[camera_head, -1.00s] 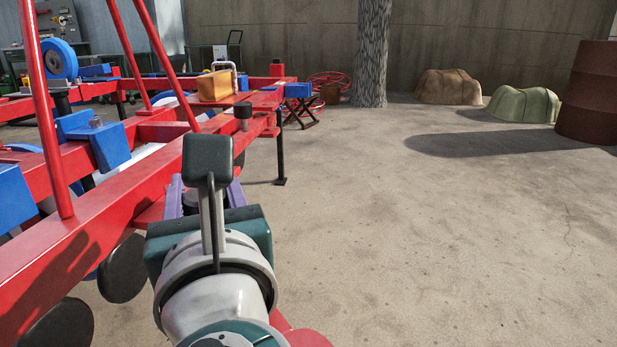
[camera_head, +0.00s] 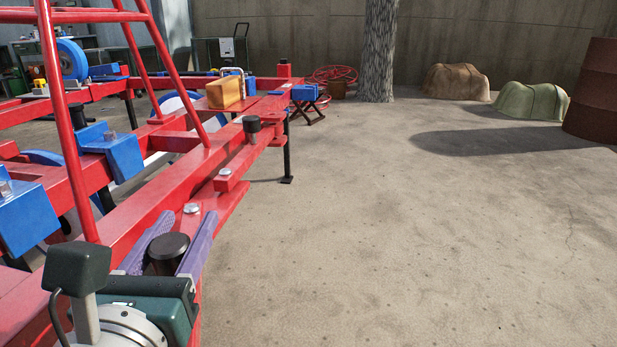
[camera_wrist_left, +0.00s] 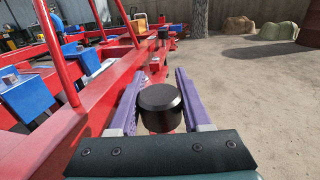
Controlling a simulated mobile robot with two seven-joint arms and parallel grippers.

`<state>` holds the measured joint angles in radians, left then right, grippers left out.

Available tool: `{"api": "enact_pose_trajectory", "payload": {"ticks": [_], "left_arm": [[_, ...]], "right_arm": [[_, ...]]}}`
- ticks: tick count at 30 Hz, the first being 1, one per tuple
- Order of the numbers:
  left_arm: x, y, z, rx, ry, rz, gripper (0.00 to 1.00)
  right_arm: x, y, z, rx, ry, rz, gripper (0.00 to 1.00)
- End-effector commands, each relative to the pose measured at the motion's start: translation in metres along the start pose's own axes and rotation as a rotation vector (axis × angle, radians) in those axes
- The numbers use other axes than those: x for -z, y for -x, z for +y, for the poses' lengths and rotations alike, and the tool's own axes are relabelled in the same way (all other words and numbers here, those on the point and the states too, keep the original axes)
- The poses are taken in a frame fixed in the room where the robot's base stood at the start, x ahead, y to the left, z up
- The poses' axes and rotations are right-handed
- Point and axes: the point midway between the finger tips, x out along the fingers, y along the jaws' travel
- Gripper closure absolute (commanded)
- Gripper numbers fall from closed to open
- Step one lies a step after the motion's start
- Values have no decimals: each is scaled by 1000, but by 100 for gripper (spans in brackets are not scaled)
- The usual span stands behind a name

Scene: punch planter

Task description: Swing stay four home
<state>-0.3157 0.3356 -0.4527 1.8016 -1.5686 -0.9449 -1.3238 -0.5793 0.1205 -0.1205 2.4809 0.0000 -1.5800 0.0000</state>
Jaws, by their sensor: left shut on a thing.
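My left gripper (camera_head: 190,222) is at the lower left, with its two purple fingers shut on either side of a black round knob (camera_head: 169,248). The knob also shows between the fingers in the left wrist view (camera_wrist_left: 160,97). The gripper and knob are close alongside the red planter frame (camera_head: 128,222). Red metal shows below and beside the fingers, but my gripper hides the knob's base and most of the part under it. Another black knob (camera_head: 251,125) stands farther along the frame. My right gripper is not in view.
Slanted red bars (camera_head: 64,125) rise from the frame on the left, among blue blocks (camera_head: 112,150). An orange-yellow block (camera_head: 225,92) sits on the far end. The concrete floor (camera_head: 420,230) on the right is open. A tree trunk (camera_head: 379,50) stands behind.

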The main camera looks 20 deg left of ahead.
Motion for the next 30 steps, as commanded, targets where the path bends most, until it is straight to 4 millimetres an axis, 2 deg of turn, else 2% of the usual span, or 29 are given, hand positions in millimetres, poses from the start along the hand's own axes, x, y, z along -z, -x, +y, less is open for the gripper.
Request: {"api": "enact_pose_trajectory", "payload": {"ticks": [3,14,15,22,30], "left_arm": [[-1,2,8,48,-3,-2,100],[0,2,8,65,4,0,100],[0,2,8,65,4,0,49],[0,2,8,65,3,-1,23],[0,3,8,65,2,0,22]], "right_arm": [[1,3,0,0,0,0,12],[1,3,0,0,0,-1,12],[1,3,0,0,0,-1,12],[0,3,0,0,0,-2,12],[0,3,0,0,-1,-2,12]]}}
